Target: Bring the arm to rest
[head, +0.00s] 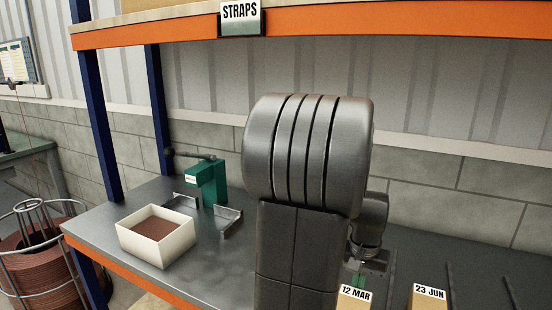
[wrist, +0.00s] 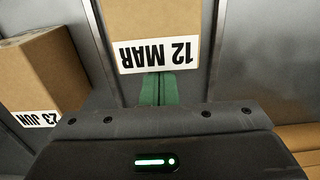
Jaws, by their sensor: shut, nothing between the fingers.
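My gripper shows in the wrist view (wrist: 158,88), its green fingers together with nothing between them. In the head view my arm stands in front of the bench and hides part of it; the green fingertips show small below the wrist (head: 357,281). The fingers are close to the near face of a brown box labelled 12 MAR (wrist: 150,30), also in the head view (head: 350,302). I cannot tell whether they touch it.
A 23 JUN box (head: 428,300) stands to the right. A white bin (head: 155,248) and a green tool (head: 207,182) are on the grey bench at left. An orange-edged shelf (head: 400,22) labelled STRAPS hangs above. A caged spool (head: 40,250) stands at far left.

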